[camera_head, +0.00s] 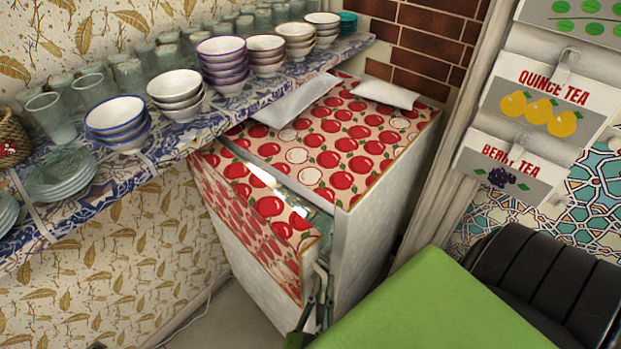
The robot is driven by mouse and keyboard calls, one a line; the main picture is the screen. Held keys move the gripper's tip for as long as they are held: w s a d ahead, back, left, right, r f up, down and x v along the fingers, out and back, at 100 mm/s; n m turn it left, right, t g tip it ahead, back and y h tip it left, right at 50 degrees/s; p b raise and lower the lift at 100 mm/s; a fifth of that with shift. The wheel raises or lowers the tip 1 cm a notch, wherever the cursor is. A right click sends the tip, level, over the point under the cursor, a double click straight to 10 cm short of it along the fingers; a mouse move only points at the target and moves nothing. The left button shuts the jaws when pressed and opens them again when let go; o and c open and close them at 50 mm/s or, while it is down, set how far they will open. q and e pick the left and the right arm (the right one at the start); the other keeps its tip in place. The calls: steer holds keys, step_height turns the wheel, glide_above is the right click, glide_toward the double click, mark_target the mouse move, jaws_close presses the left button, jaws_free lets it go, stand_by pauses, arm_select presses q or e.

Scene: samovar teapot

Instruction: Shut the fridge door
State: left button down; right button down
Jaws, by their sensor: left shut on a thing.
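The fridge (372,235) is a white box with a red apple pattern on its top. Its door (255,225), apple-patterned along the upper part, stands ajar on the left side, with a gap showing the lit inside. My left gripper (321,272) is at the door's free edge, near the gap, and is shut on the door. The fingertips are small and partly hidden by the edge, so the exact grip is unclear. My right gripper is not in view.
A blue-patterned shelf (215,118) with stacked bowls, glasses and plates runs above the door at the left. Two white packets (385,94) lie on the fridge top. Tea-label pockets (545,105) hang at the right, above a black padded seat (545,275).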

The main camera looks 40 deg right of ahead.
arm_select(q)
steer(key=shift+d, duration=0.75)
steer(key=c, duration=2.2)
jaws_free()
steer(key=shift+s+a, duration=0.1)
steer(key=shift+a, duration=0.05)
steer(key=v, duration=1.1)
steer(key=shift+s+a, duration=0.25)
steer(key=shift+a, duration=0.05)
